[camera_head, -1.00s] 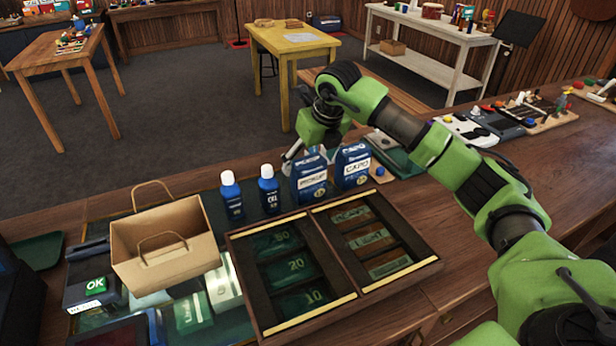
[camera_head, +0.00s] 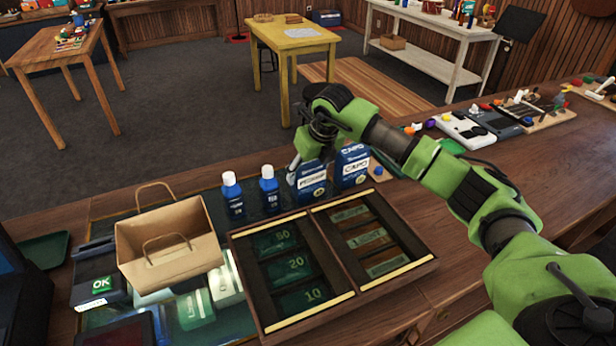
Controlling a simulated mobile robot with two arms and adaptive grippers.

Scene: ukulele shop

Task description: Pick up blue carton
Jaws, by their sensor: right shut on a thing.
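Two blue cartons with white labels stand side by side on the counter behind the wooden cash tray. The left blue carton (camera_head: 312,184) is at my right gripper (camera_head: 299,165), which comes down from above and behind. A finger shows along its upper left side, and the gripper is shut on this carton. The other finger is hidden. The carton is upright and looks to be at counter height; I cannot tell if it is lifted. The right blue carton (camera_head: 352,168), labelled CAPO, stands just to its right. My left gripper is not in view.
Two blue bottles (camera_head: 233,195) (camera_head: 269,189) with white caps stand just left of the cartons. The cash tray (camera_head: 349,292) lies in front. A paper bag (camera_head: 168,245) stands at left.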

